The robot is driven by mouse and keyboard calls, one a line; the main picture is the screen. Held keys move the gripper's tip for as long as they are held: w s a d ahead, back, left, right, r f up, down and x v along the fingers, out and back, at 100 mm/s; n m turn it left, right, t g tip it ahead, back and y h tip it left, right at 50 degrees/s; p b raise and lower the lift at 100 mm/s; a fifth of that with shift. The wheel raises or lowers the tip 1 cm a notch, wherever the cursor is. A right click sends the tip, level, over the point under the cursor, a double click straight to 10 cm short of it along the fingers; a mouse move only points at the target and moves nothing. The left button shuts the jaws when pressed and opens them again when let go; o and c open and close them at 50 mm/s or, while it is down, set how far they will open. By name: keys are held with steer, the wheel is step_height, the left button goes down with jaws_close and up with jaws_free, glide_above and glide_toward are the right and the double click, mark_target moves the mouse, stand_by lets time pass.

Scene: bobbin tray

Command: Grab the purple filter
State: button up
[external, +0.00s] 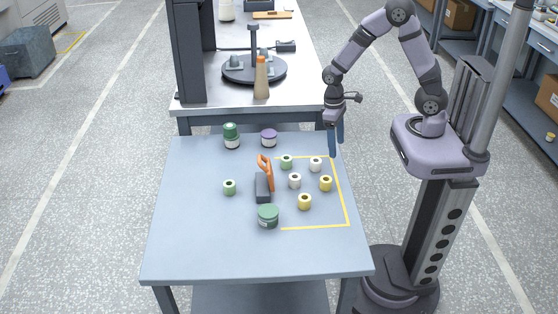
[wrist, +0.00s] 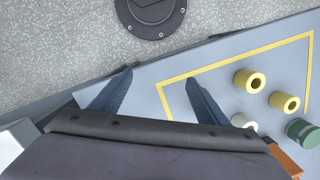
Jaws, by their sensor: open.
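The purple filter appears to be the short round piece with a purple top and pale band (external: 268,138), upright near the back edge of the blue-grey table (external: 200,250). It is not seen in the wrist view. My gripper (external: 336,153) points down above the table's right edge, to the right of the purple piece and well apart from it. In the wrist view my gripper (wrist: 158,80) has its two blue fingers spread with nothing between them.
A green stacked piece (external: 231,136) stands left of the purple one. An orange-handled tool (external: 264,180), a green jar (external: 268,216) and several small bobbins lie around the yellow-taped corner (external: 344,200). The table's front left is clear. A workbench (external: 295,85) stands behind.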

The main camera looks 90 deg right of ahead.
mark_target(270, 133)
steer(key=w+d, duration=0.1)
steer(key=w, duration=0.2)
steer(key=w+d+t, duration=0.1)
steer(key=w+d, duration=0.1)
steer(key=w, duration=0.1)
steer(key=w+d+f+t, duration=0.1)
steer(key=w+d, duration=0.1)
steer(key=w, duration=0.2)
steer(key=w+d+r+n+t, duration=0.2)
steer(key=w, duration=0.3)
steer(key=w+d+r+n+t+h, duration=0.1)
steer(key=w+d+r+n, duration=0.1)
steer(key=w, duration=0.3)
steer(key=shift+w+r+t+h, duration=0.2)
steer(key=shift+r+t+h, duration=0.15)
steer(key=shift+r, duration=0.3)
steer(key=shift+f, duration=0.1)
steer(key=shift+p+x, duration=0.3)
steer(key=shift+x, duration=0.7)
steer(key=shift+f, duration=0.1)
steer(key=shift+w+p+x, duration=0.2)
steer(key=shift+p+x, duration=0.5)
steer(key=shift+x, duration=1.8)
steer(key=shift+d, duration=0.1)
